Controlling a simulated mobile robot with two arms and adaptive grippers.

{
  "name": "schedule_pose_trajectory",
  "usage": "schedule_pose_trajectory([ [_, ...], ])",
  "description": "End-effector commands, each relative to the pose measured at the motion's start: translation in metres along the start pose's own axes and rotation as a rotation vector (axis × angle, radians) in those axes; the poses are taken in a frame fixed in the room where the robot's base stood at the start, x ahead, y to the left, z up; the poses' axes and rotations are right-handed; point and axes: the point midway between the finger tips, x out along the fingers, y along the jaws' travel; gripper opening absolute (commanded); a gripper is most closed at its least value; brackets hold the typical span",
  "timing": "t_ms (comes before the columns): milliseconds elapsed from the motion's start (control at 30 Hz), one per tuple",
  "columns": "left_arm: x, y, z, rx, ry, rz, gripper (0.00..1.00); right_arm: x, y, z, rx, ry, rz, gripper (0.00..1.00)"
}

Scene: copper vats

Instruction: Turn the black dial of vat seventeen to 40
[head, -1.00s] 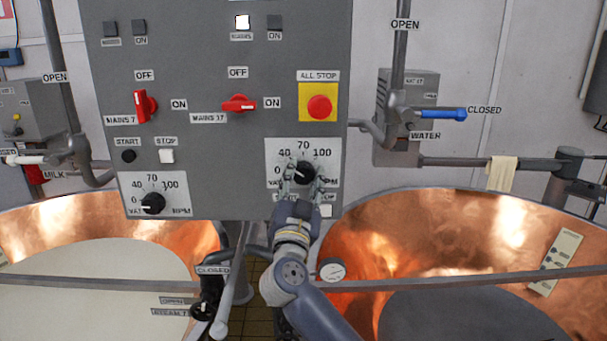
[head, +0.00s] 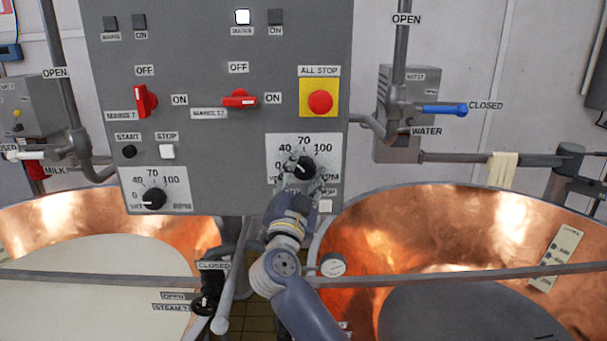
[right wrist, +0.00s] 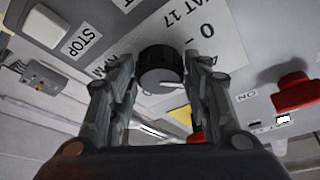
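The black dial of vat seventeen (head: 306,164) sits on a white scale plate (head: 277,145) at the lower right of the grey panel. The plate is marked 0, 40, 70 and 100. The right wrist view shows the dial (right wrist: 161,66) close up, with "VAT 17" and 0 beside it. My right gripper (head: 303,174) has one finger on each side of the dial. In the right wrist view its fingertips (right wrist: 162,63) lie close against the dial's sides and appear shut on it. The fingers partly cover the scale, and I cannot read the dial's setting. My left gripper is out of view.
A similar black dial (head: 154,198) is at the panel's lower left. A STOP button (head: 326,205) is close under my gripper. The red mains 17 switch (head: 240,99) and red all-stop button (head: 320,102) are above. A rail (head: 440,279) crosses before the copper vats.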

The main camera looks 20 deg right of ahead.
Motion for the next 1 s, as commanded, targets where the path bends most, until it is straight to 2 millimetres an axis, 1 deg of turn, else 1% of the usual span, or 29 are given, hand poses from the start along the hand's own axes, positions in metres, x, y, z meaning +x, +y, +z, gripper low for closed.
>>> schedule_pose_trajectory([
  [333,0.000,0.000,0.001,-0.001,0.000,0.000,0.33,0.000,0.000,0.000,0.000,0.000,0.000,0.59],
  [467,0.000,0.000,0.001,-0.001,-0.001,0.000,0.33,-0.008,0.000,0.001,0.000,-0.001,-0.001,0.59],
  [567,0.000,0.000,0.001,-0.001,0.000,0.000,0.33,-0.024,0.000,0.001,0.002,-0.003,0.000,0.59],
  [800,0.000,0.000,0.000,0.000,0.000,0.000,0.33,-0.076,0.000,0.002,0.001,-0.005,0.000,0.59],
  [900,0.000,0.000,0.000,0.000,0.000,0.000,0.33,-0.094,0.000,0.001,0.001,-0.003,0.000,0.59],
  [1000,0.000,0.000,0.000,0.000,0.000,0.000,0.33,-0.108,0.000,0.001,0.000,-0.003,0.001,0.59],
])
